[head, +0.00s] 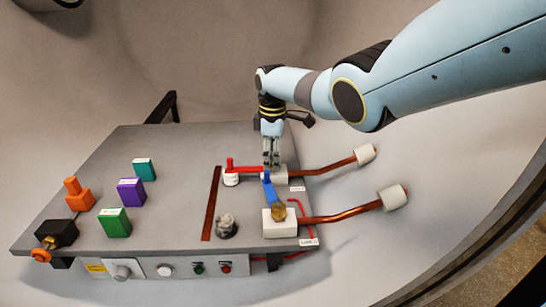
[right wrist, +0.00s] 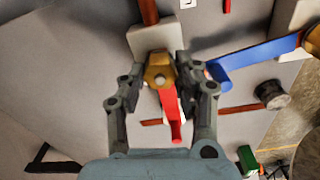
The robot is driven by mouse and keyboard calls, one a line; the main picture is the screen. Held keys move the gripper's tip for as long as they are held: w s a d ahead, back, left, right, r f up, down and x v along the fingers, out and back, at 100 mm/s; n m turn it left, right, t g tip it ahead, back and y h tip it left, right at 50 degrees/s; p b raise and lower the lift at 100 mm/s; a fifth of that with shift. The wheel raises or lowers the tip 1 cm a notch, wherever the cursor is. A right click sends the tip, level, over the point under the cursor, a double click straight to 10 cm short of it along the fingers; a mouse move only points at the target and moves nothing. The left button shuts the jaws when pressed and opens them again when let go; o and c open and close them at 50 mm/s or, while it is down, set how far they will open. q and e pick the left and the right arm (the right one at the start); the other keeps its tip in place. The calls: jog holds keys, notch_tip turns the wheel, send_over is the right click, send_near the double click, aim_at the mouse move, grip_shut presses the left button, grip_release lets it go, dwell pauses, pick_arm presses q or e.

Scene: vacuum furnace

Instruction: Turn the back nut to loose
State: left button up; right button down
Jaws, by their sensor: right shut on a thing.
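The back nut is a brass hex nut (right wrist: 158,72) on a white block (right wrist: 152,38) with a copper pipe, seen in the right wrist view. In the head view its block (head: 281,175) shows, but my gripper hides the nut. My right gripper (head: 271,163) points down over this block. In the right wrist view its two fingers (right wrist: 160,80) stand on either side of the nut and are shut on it. A red handle (head: 247,169) runs left from the back block. My left gripper is not in view.
A front block (head: 280,228) carries a brass nut (head: 278,211) with a blue handle (head: 268,188) close to my gripper. A grey knob (head: 226,226) and coloured blocks, one purple (head: 131,192), stand farther left. Copper pipes (head: 340,215) extend right.

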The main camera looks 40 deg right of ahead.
jog(key=shift+w+r+n, duration=0.1)
jog(key=shift+n, duration=0.9)
jog(key=c, duration=1)
grip_release()
jog(key=shift+o, duration=0.2)
notch_tip(320, 180, up, 12)
